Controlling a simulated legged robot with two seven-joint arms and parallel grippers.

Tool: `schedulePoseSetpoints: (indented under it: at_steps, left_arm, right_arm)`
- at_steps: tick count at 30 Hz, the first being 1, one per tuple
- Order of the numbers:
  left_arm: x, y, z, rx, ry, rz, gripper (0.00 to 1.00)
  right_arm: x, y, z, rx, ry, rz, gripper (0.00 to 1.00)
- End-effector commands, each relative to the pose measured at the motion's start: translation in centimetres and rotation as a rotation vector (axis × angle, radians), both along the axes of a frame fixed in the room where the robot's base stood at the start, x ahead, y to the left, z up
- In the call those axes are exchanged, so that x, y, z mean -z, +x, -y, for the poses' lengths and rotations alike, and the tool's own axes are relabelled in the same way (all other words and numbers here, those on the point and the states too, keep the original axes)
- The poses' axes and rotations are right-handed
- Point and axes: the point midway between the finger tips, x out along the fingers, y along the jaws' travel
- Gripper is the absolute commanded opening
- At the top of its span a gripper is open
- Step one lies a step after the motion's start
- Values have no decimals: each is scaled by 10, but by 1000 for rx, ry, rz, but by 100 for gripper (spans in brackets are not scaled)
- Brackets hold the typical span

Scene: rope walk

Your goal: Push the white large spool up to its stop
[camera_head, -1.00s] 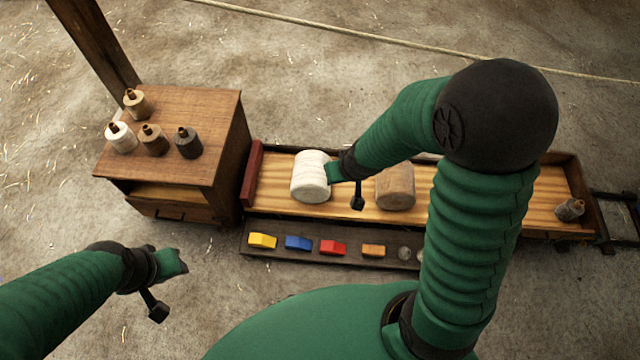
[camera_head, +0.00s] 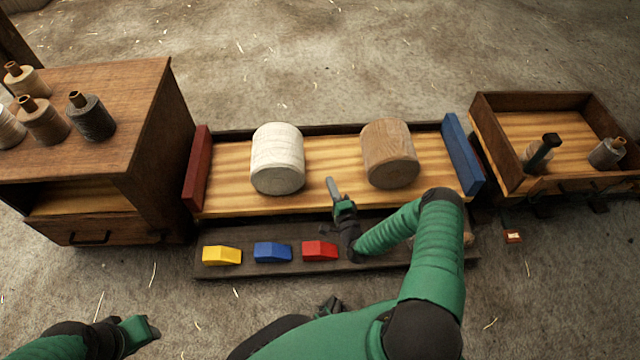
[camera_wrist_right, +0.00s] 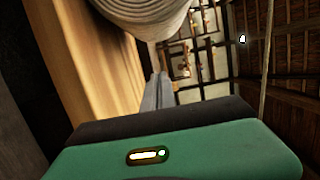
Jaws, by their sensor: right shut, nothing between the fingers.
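The white large spool (camera_head: 277,160) stands on the striped wooden tray bed, left of its middle. A bare gap separates it from the red board (camera_head: 198,168) at the tray's left end. A blue board (camera_head: 462,154) closes the right end. My right gripper (camera_head: 333,187) is shut and empty, right of the white spool and near the tray's front edge, apart from the spool. In the right wrist view its grey fingers (camera_wrist_right: 157,92) lie together below a pale ridged spool (camera_wrist_right: 148,14). My left gripper (camera_head: 142,328) is at the bottom left, away from the tray; its jaw opening is unclear.
A brown large spool (camera_head: 389,153) stands to the right on the same bed. Yellow (camera_head: 222,255), blue (camera_head: 272,252) and red (camera_head: 320,250) blocks lie on the front ledge. A cabinet (camera_head: 150,150) with small spools stands left; an open box (camera_head: 585,103) stands right.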

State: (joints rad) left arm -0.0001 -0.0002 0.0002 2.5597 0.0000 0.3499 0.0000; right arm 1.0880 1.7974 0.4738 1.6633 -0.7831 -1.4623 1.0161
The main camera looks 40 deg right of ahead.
Motion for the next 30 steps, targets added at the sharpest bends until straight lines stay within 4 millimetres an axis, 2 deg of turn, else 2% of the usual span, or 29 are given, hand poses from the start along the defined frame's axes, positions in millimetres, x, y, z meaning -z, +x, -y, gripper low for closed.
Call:
schedulePoseSetpoints:
  at_steps: [13, 16, 21, 30]
  left_arm:
    - [66, 0, 0, 0, 0, -1, 36]
    - [76, 0, 0, 0, 0, -1, 36]
    - [83, 0, 0, 0, 0, -1, 36]
    - [82, 0, 0, 0, 0, -1, 36]
  right_arm:
    - [7, 89, 24, -4, -1, -2, 0]
    - [6, 97, 6, -6, 1, -5, 0]
    - [2, 105, -7, -5, 0, -5, 0]
    - [0, 106, -9, -3, -1, -7, 0]
